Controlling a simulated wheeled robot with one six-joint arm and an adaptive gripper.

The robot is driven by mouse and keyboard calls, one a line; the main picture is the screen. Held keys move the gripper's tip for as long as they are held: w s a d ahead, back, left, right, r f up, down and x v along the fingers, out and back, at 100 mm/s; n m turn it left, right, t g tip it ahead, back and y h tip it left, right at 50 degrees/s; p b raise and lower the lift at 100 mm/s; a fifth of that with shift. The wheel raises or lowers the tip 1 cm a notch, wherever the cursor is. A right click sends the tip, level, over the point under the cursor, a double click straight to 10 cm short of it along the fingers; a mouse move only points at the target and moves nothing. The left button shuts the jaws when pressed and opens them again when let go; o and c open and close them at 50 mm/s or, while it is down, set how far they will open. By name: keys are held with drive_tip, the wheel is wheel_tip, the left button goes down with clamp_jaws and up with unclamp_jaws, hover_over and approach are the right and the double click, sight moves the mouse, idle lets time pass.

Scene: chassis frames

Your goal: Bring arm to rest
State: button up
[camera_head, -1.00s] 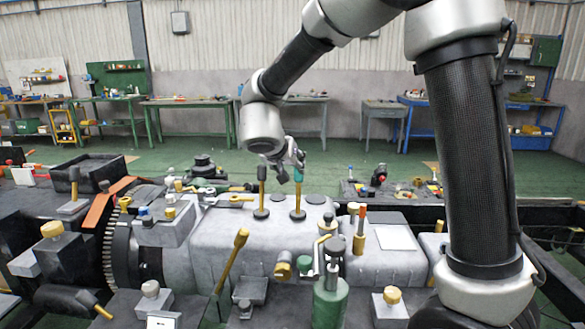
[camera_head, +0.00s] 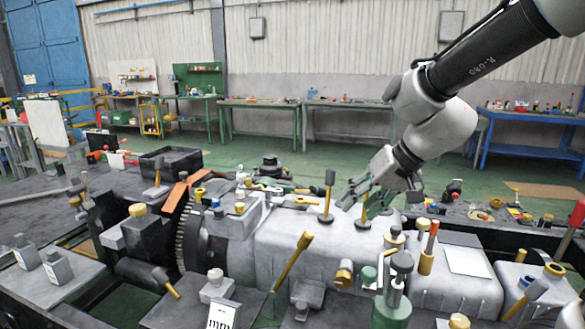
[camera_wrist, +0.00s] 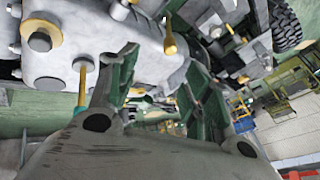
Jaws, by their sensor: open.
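My gripper (camera_head: 362,194) is open and empty, with its fingers over the top of the grey chassis housing (camera_head: 284,247). Its two green fingers also show spread apart in the wrist view (camera_wrist: 160,78). A yellow lever with a black knob (camera_head: 327,190) stands on the housing just left of the fingers. A second lever's round base (camera_head: 363,224) shows below the fingers, and the rest of that lever is largely hidden. My arm comes in from the upper right and bends down to the wrist.
An angled yellow-handled lever (camera_head: 293,258), a green cylinder (camera_head: 391,311) and an orange-topped yellow post (camera_head: 429,246) stand nearer the camera. A toothed gear ring (camera_head: 187,236) is at left. Green workbenches (camera_head: 258,104) line the wall, with open floor before them.

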drive_tip(key=s+d+r+h, duration=0.2)
drive_tip(key=s+d, duration=0.6)
drive_tip(key=d, duration=0.2)
drive_tip(key=s+d+r+h, duration=0.2)
drive_tip(key=s+d+h, duration=0.1)
drive_tip(key=s+d, duration=0.6)
drive_tip(key=shift+s+d+r+m, duration=0.15)
drive_tip(key=shift+d+m, duration=0.25)
drive_tip(key=shift+d, duration=0.55)
